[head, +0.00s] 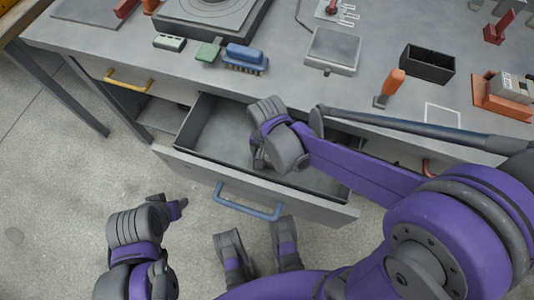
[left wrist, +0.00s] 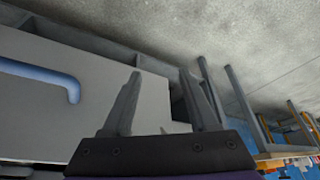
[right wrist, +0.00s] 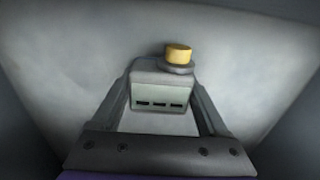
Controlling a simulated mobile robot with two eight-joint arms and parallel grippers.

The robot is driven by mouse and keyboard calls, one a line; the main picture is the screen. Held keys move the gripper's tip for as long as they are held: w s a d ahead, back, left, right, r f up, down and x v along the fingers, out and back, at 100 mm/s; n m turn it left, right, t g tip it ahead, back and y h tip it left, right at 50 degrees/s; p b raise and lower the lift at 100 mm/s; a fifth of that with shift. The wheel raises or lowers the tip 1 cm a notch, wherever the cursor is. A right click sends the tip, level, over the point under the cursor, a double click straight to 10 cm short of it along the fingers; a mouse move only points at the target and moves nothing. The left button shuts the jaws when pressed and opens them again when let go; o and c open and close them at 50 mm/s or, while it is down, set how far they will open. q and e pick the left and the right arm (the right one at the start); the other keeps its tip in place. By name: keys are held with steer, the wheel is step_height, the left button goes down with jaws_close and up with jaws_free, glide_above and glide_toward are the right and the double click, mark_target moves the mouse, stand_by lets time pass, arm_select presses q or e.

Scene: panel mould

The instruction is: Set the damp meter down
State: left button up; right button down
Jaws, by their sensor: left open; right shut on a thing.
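The damp meter (right wrist: 158,92) shows in the right wrist view as a grey block with a pale display, dark marks and a yellow knob on top. My right gripper (right wrist: 162,112) is shut on it, with a finger on each side. In the head view my right gripper (head: 260,163) is down inside the open drawer (head: 205,122), and the meter is hidden there. I cannot tell whether it touches the drawer floor. My left gripper (head: 181,204) is open and empty in front of the drawer; its fingers show in the left wrist view (left wrist: 165,105).
The drawer front has a blue handle (head: 247,211). On the bench above are a blue brush (head: 246,55), a green pad (head: 208,52), a scale (head: 333,48), a black box (head: 428,64) and an orange-handled tool (head: 392,84). A white outlined square (head: 443,116) is empty.

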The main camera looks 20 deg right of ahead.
jaws_free()
steer(key=shift+f, duration=0.1)
steer(key=shift+r, duration=0.4)
step_height(320, 180, up, 12)
steer(key=p, duration=0.4)
steer(key=shift+f, duration=0.15)
steer(key=s+d+f+n+t, duration=0.1)
steer(key=s+d+n+t, duration=0.3)
steer(key=s+d+n, duration=0.2)
steer(key=s+d, duration=0.2)
steer(key=s, duration=0.1)
steer(key=shift+s+d+f+n+t, duration=0.25)
steer(key=shift+s+f+n+t, duration=0.05)
steer(key=shift+n+t, duration=0.1)
